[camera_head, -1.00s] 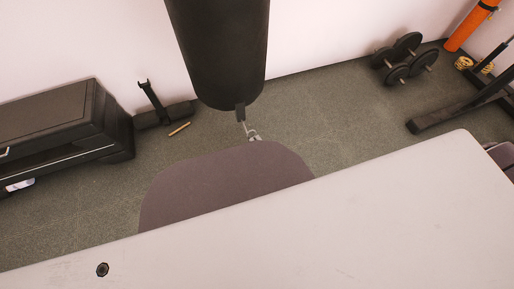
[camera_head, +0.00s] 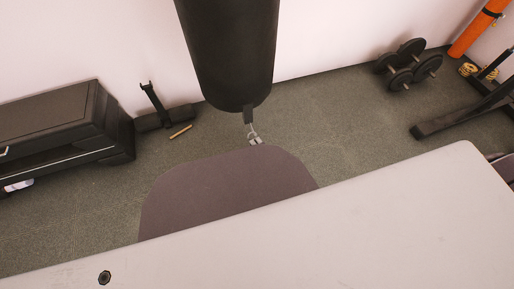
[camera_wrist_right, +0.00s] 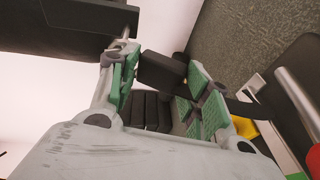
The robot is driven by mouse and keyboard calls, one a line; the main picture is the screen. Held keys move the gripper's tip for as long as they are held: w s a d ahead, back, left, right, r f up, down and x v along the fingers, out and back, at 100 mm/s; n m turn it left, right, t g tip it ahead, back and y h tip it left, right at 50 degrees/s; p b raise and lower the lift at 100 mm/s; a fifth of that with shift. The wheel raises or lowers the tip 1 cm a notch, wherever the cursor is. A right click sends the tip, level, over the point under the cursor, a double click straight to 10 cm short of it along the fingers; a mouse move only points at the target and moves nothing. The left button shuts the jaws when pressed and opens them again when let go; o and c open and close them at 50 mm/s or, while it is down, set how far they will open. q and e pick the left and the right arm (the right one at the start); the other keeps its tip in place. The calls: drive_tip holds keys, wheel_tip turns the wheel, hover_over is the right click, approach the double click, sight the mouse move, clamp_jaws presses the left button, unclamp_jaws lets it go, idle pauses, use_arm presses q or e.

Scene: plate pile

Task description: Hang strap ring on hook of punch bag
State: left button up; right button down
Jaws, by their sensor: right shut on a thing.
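The black punch bag (camera_head: 228,50) hangs in front of the wall in the head view. A short dark tab (camera_head: 248,116) with a thin metal hook (camera_head: 251,130) is under it. My right gripper (camera_head: 256,141) is a small pale shape just below the hook, mostly hidden by a large grey-brown shape. In the right wrist view, its green-padded fingers (camera_wrist_right: 162,92) are closed around a dark strap piece (camera_wrist_right: 160,72). The bag's dark underside (camera_wrist_right: 60,28) is at upper left, with a metal piece (camera_wrist_right: 125,34) near one finger. I cannot make out whether the ring touches the hook. My left gripper is not in view.
A black bench-like cabinet (camera_head: 60,125) stands at left. Dumbbells (camera_head: 408,65) lie at the back right, near an orange roll (camera_head: 478,28) and a black stand (camera_head: 460,112). The floor around the bag is mostly clear.

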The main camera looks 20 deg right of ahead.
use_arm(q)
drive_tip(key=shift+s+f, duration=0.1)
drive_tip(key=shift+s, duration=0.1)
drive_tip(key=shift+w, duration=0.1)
use_arm(e)
drive_tip(key=c, duration=1.1)
unclamp_jaws()
drive_tip(key=shift+c, duration=0.2)
drive_tip(key=o, duration=0.5)
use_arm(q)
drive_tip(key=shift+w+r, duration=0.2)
use_arm(e)
drive_tip(key=shift+o, duration=0.2)
drive_tip(key=v, duration=1.2)
drive_tip(key=shift+d, duration=0.1)
